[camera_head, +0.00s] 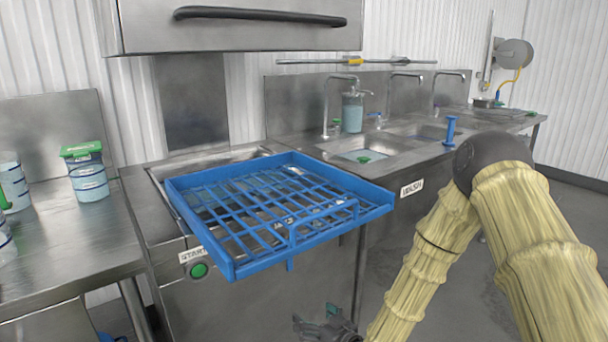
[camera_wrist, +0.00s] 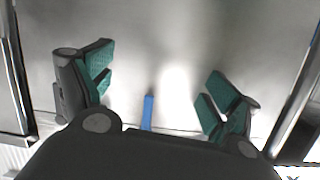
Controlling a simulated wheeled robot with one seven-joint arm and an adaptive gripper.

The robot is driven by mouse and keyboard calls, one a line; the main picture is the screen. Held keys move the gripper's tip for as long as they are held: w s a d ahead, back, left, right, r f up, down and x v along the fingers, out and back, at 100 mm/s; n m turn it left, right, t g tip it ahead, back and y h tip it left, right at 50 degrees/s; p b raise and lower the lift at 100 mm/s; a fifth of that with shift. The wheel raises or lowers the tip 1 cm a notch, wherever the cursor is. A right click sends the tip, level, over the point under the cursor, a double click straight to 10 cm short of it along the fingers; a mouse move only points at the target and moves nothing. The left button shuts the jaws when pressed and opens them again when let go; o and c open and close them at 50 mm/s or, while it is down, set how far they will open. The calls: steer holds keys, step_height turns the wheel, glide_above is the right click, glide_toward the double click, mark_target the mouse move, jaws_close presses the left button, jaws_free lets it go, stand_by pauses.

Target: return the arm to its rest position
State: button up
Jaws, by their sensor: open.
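My arm, in a yellowish cover, reaches in from the right of the head view and bends down to the bottom. My gripper (camera_head: 325,320) is low in front of the steel machine, below the blue rack, partly cut off by the frame edge. In the wrist view my gripper (camera_wrist: 158,92) has its two green-padded fingers wide apart with nothing between them. A bare grey metal-looking surface fills the wrist view beyond the fingers. A thin blue strip (camera_wrist: 147,112) shows between them; I cannot tell what it belongs to.
The blue rack (camera_head: 260,266) sits on the machine and juts over its front edge, above my gripper. A steel table (camera_head: 75,250) with tubs (camera_head: 90,185) stands at left. The sink counter (camera_head: 400,165) runs along the right. Open floor (camera_head: 575,240) lies at right.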

steer(key=s+d+f+m+g+h, duration=0.2)
steer(key=s+d+f+g+h, duration=0.3)
steer(key=s+f, duration=0.65)
steer(key=s+d+f+m+g+h, duration=0.1)
steer(key=s+d+f+m+g, duration=0.15)
steer(key=s+d+f, duration=0.8)
steer(key=s+d+g+h, duration=0.1)
steer(key=s+d+g, duration=0.1)
steer(key=s, duration=0.9)
steer(key=s+d+g+h, duration=0.1)
steer(key=s+d+g, duration=0.15)
steer(key=s, duration=0.85)
step_height(320, 180, up, 17)
steer(key=a+p, duration=0.1)
steer(key=p, duration=1.6)
steer(key=shift+m, duration=0.45)
steer(key=shift+w+f, duration=0.1)
steer(key=shift+c, duration=0.4)
